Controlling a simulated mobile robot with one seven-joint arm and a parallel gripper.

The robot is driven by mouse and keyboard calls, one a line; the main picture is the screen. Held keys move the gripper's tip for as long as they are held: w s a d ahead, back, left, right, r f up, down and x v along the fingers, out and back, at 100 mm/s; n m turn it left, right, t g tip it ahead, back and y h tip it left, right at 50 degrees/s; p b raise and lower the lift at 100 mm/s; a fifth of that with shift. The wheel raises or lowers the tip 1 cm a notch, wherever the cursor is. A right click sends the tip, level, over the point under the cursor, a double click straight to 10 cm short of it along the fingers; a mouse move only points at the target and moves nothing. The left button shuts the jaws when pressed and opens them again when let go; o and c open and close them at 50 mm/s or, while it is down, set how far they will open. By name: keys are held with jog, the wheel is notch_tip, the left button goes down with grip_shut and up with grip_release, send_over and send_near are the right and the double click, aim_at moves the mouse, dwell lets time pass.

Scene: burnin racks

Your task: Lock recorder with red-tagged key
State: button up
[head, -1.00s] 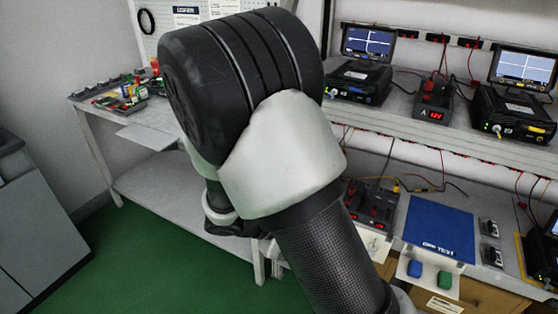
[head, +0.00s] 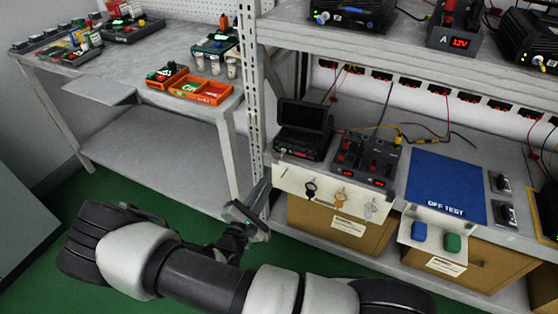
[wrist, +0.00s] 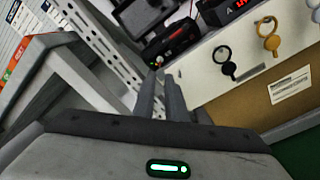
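A black key (head: 310,190), a yellow key (head: 341,197) and a pale grey key (head: 371,208) hang on a white panel at the front of the lower shelf; no red tag can be made out. The black key (wrist: 225,62) and yellow key (wrist: 269,36) also show in the wrist view. A recorder (head: 303,132) with a dark screen stands behind the panel; other recorders (head: 352,14) are on the upper shelf. My gripper (head: 264,190) is left of and below the keys, apart from them. Its fingers (wrist: 163,92) look close together, with nothing seen between them.
A perforated rack post (head: 247,80) stands close to my gripper. A black switch box (head: 366,160), a blue mat (head: 447,185) and a blue and green block (head: 453,243) are to the right. Orange bins (head: 203,89) sit on the left bench. Green floor is open at left.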

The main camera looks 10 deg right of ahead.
aim_at(280, 157)
jog(key=b+x, duration=0.2)
jog(key=x, duration=1.1)
jog(key=shift+w+b, duration=0.15)
jog(key=shift+b, duration=0.15)
grip_shut()
